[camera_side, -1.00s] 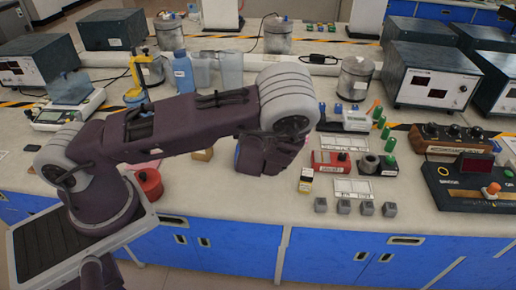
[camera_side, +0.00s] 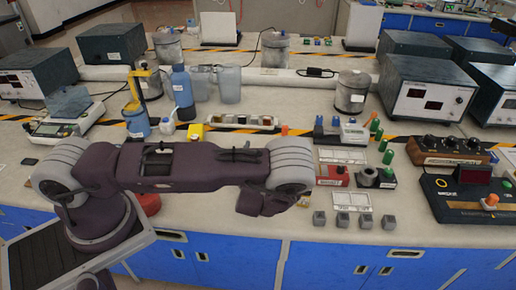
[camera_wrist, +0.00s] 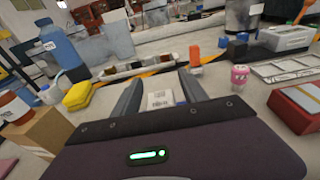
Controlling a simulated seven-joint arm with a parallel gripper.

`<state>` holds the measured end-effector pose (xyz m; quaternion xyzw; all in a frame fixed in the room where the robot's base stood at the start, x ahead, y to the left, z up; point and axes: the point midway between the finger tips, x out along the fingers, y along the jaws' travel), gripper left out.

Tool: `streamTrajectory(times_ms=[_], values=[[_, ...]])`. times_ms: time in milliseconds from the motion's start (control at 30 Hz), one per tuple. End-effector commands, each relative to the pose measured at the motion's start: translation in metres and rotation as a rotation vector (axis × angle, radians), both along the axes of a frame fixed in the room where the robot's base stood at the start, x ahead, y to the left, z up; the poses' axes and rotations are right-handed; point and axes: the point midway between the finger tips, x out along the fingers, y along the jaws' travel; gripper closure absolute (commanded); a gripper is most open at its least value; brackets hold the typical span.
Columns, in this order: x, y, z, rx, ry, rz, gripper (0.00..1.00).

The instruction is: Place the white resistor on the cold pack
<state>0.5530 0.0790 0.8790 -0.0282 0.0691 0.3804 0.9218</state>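My gripper (camera_wrist: 159,76) is open in the wrist view, with its two dark fingers apart. A small white block (camera_wrist: 161,99) with a printed label shows between the fingers, with gaps at both sides. It looks like the white resistor, but I cannot tell for certain. A long tray (camera_wrist: 140,69) of small parts lies beyond the fingertips; it also shows in the side view (camera_side: 240,122). I cannot pick out the cold pack with certainty. In the side view my arm hides the fingers and the white block.
A yellow block (camera_wrist: 78,95), a blue bottle (camera_wrist: 60,45) and a cardboard box (camera_wrist: 35,128) stand left of the fingers. An orange cylinder (camera_wrist: 195,55), a pink-and-white cylinder (camera_wrist: 239,76) and a red device (camera_wrist: 300,106) stand right. Grey cubes (camera_side: 342,219) line the bench front.

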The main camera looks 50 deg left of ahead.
Motion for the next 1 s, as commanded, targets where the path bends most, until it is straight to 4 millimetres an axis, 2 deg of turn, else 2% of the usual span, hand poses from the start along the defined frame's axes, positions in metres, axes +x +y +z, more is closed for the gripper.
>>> streamTrajectory(times_ms=[267, 600, 700, 933, 1000], values=[[-0.003, -0.003, 0.003, -0.001, 0.001, -0.001, 0.5], [-0.063, -0.064, 0.016, 0.0, 0.001, -0.004, 0.5], [-0.075, -0.076, 0.018, -0.002, 0.0, -0.002, 0.5], [-0.085, -0.084, 0.021, -0.003, -0.002, 0.005, 0.5], [-0.087, -0.08, 0.03, -0.033, -0.022, 0.051, 0.5]])
